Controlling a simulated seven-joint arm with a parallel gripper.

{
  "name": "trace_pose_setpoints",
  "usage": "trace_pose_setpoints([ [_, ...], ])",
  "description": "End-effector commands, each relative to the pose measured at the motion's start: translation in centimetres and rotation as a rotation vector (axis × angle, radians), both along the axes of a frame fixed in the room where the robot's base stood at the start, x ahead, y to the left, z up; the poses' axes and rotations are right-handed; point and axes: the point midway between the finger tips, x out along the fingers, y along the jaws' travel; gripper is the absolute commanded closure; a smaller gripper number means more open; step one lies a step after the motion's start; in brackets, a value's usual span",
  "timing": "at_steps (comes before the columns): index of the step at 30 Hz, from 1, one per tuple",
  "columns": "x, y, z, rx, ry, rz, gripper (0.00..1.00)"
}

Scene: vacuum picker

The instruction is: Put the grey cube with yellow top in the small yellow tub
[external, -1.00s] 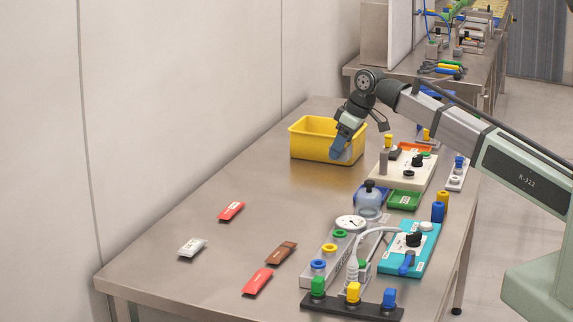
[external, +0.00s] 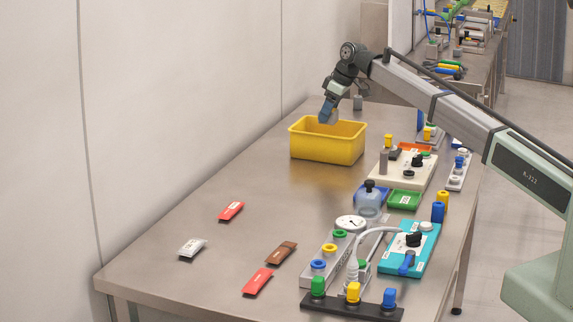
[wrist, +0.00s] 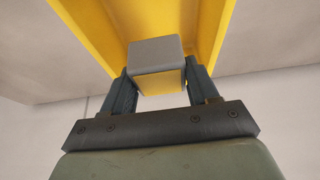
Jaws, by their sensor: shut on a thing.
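The yellow tub (external: 326,148) stands on the far part of the steel table in the external view. Its yellow walls also fill the top of the wrist view (wrist: 88,30). My gripper (external: 327,117) points down over the tub, at its far rim in the picture. In the wrist view my gripper (wrist: 158,78) is shut on the grey cube (wrist: 155,54), which sits between the two dark fingers. A grey face and a yellow face of the cube show, the yellow one towards my palm. The cube appears within the tub's outline; its exact height against the rim is unclear.
A small grey block (external: 358,103) shows behind the tub. A cream panel (external: 390,178), a green tray (external: 404,200) and a teal panel (external: 415,250) lie to the right. Several flat packets, one red (external: 231,211), lie at the left. The table between is clear.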

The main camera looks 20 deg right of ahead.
Motion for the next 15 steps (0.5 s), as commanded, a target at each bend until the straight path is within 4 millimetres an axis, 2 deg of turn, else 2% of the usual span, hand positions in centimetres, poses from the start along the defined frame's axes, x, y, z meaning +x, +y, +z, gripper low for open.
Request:
trace_pose_setpoints([
  [9,0.0,-0.1,-4.5,0.0,0.002,-0.001,0.72],
  [15,0.0,-0.1,-6.3,0.0,0.0,-0.001,0.72],
])
